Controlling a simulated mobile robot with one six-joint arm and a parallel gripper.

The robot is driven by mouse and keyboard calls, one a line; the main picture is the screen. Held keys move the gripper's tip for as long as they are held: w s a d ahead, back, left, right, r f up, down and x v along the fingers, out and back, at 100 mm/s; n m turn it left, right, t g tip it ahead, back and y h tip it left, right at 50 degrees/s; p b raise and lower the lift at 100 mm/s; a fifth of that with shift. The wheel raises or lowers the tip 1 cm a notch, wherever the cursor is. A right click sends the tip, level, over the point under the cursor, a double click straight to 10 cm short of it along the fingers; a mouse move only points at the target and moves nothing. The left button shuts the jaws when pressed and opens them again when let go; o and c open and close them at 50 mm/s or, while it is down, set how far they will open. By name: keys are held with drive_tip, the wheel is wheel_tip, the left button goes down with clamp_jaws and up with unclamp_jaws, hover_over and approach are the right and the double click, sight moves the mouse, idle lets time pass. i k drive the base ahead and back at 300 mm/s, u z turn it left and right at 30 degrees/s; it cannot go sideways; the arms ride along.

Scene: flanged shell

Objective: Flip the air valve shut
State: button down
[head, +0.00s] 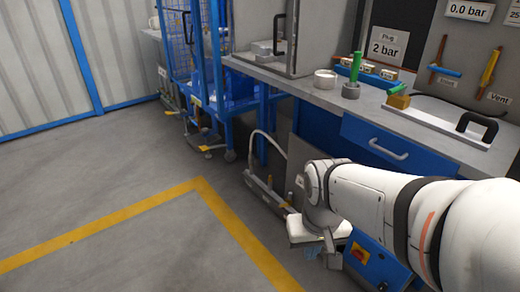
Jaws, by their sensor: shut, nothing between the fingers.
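On the upright grey panel at the upper right are two small valves on short orange pipes. One has a blue lever (445,71) lying roughly level across its pipe, with a faint label below it that I cannot read. The other has a yellow lever (490,67) lying along its pipe, above a label reading "Vent" (498,98). I cannot tell for sure which is the air valve, though the blue one is not labelled Vent. My gripper (323,254) is shut and empty, low in front of the bench, well below and left of both valves. Its fingertips are small and partly hidden.
The workbench (310,90) carries a "2 bar" sign, a green-handled plug (353,77), a white cup (325,79) and a white plate with a black handle (450,125). A blue cart (215,85) stands at the back. The floor at left is clear.

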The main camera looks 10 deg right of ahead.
sight(284, 205)
drive_tip(key=z, duration=0.15)
drive_tip(key=i, duration=1.35)
drive_tip(key=z, duration=0.05)
